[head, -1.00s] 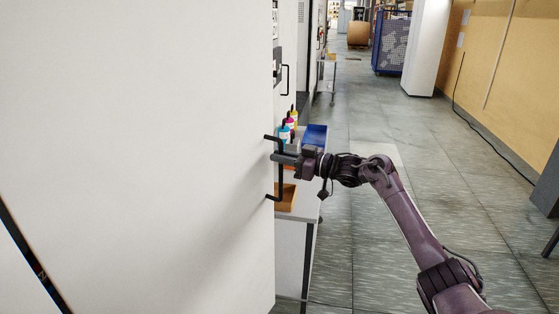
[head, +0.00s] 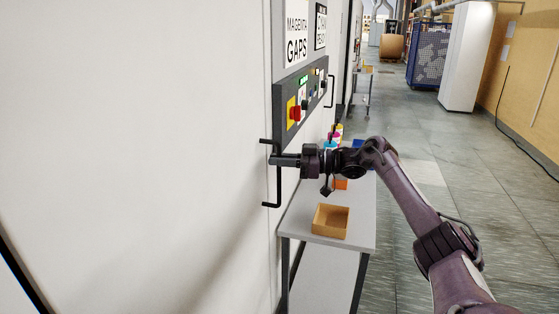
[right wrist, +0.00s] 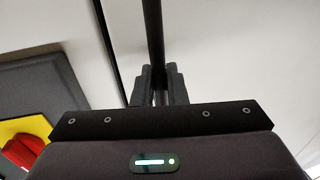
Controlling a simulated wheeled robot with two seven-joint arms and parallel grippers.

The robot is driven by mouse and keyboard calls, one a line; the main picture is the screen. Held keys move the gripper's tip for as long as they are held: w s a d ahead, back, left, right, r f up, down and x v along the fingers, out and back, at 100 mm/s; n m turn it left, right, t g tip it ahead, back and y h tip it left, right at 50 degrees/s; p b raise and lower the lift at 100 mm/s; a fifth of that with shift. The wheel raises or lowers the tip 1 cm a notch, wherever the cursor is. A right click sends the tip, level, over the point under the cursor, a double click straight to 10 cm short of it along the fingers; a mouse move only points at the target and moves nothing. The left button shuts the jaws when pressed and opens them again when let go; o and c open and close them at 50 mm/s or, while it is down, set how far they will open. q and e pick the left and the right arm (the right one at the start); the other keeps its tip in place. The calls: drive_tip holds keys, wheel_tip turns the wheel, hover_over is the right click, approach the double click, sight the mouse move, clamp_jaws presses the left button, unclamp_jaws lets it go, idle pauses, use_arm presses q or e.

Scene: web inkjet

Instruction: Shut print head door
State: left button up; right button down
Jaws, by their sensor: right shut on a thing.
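The print head door (head: 150,150) is a large white panel filling the left of the head view. Its black bar handle (head: 278,190) stands upright near the door's right edge. My right gripper (head: 276,160) is shut on the handle near its upper end. In the right wrist view the black handle bar (right wrist: 154,40) runs up from between the fingers of the gripper (right wrist: 158,88). A dark seam (right wrist: 106,40) shows beside the handle there, and the door looks nearly in line with the machine front. Whether it is fully closed I cannot tell. My left gripper is out of view.
A control panel (head: 285,98) with a red knob on yellow is right of the door edge. A grey table (head: 300,222) with an orange-brown tray (head: 316,222) and bottles (head: 333,138) stands below. A blue cart (head: 425,62) and white cabinet (head: 465,55) are farther back. The right aisle floor is clear.

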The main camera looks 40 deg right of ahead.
drive_tip(key=shift+w+a+f, duration=0.1)
drive_tip(key=shift+a, duration=0.05)
drive_tip(key=c, duration=1.9)
unclamp_jaws()
drive_tip(key=shift+o, duration=1.4)
drive_tip(key=shift+w+a, duration=0.2)
drive_tip(key=shift+w, duration=0.1)
drive_tip(key=shift+o, duration=0.4)
drive_tip(key=shift+w+a+f, duration=0.1)
drive_tip(key=shift+w+a, duration=0.1)
drive_tip(key=shift+w, duration=0.15)
drive_tip(key=b+v, duration=0.2)
drive_tip(key=v, duration=0.6)
drive_tip(key=shift+s+b, duration=0.2)
drive_tip(key=shift+b, duration=0.1)
drive_tip(key=shift+d, duration=0.1)
